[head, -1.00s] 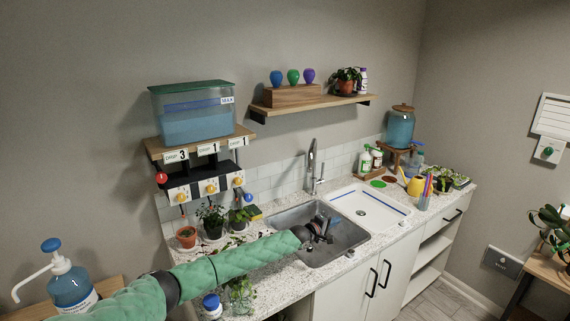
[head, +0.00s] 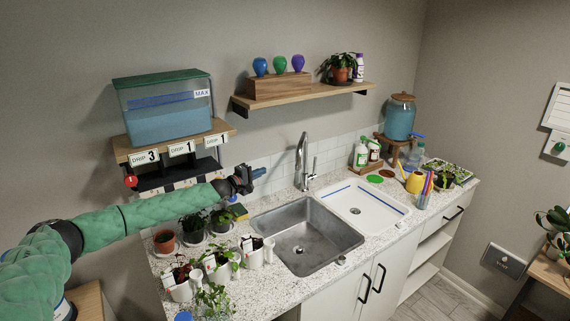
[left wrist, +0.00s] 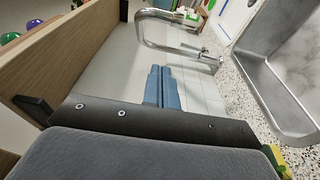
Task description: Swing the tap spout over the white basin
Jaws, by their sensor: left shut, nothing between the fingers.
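The chrome tap (head: 304,160) stands upright at the back of the counter. Its curved spout is on the side of the steel sink (head: 325,233). The white basin (head: 365,210), with blue lines on it, is set in the counter right of the sink. My left gripper (head: 259,173) is shut and empty, in the air left of the tap and apart from it. In the left wrist view the shut blue fingers (left wrist: 161,72) point toward the tap (left wrist: 148,30), and part of the white basin (left wrist: 232,18) shows at upper right. My right gripper is out of view.
Potted plants and white mugs (head: 217,265) stand left of the sink, below my left arm. The wooden shelf (head: 305,97) is above. Bottles (head: 361,155) and a yellow watering can (head: 415,182) stand behind the white basin. The sink looks clear.

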